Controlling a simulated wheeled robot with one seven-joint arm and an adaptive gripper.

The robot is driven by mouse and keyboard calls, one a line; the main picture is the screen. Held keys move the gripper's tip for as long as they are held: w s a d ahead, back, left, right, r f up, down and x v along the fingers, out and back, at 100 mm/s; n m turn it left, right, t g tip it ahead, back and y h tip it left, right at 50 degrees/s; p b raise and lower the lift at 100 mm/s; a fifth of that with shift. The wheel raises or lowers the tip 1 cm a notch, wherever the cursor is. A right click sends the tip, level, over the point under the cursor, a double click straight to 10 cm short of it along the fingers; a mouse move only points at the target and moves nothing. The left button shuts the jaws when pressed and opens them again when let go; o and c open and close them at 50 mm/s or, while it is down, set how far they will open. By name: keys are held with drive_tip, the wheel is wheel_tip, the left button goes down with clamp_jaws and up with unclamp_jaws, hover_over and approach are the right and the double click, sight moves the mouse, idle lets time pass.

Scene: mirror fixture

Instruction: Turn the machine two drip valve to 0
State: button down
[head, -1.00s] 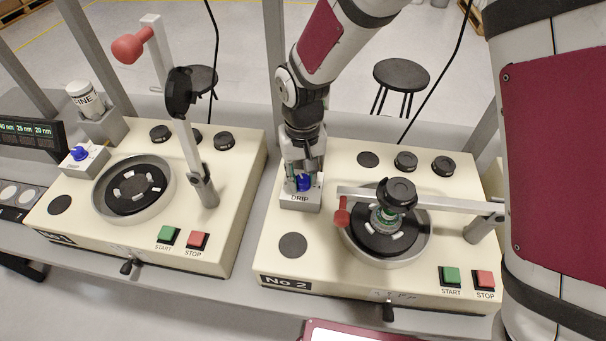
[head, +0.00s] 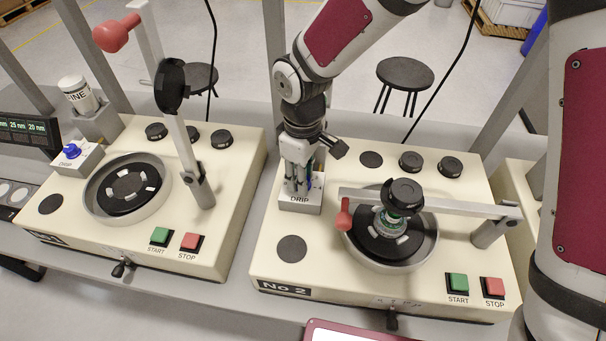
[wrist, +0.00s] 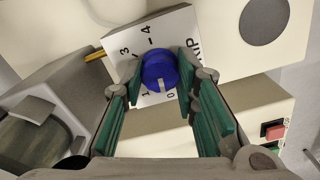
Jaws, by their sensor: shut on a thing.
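Machine two (head: 340,282), labelled No 2, is a cream box on the bench. Its drip valve is a white block marked DRIP (head: 300,205) at the back left of its top. In the wrist view the blue round knob (wrist: 160,69) sits on the numbered white face (wrist: 181,25). The white mark on the knob points down to between 1 and 0, nearer 0. My gripper (wrist: 160,75) points down over the block and is shut on the knob, a green-padded finger on each side. In the head view my gripper (head: 301,184) mostly hides the knob.
An arm with a red handle (head: 344,214) lies level across machine two's round plate, just right of my gripper. Black knobs (head: 410,161) stand behind it; START (head: 458,283) and STOP (head: 493,287) buttons are at front right. Machine one (head: 200,262) stands left, its arm raised.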

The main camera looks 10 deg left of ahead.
drive_tip(key=shift+n, duration=0.6)
drive_tip(key=c, duration=1.2)
unclamp_jaws()
drive_tip(key=shift+c, duration=0.2)
drive_tip(key=shift+r, duration=0.1)
wheel_tip(320, 180, up, 12)
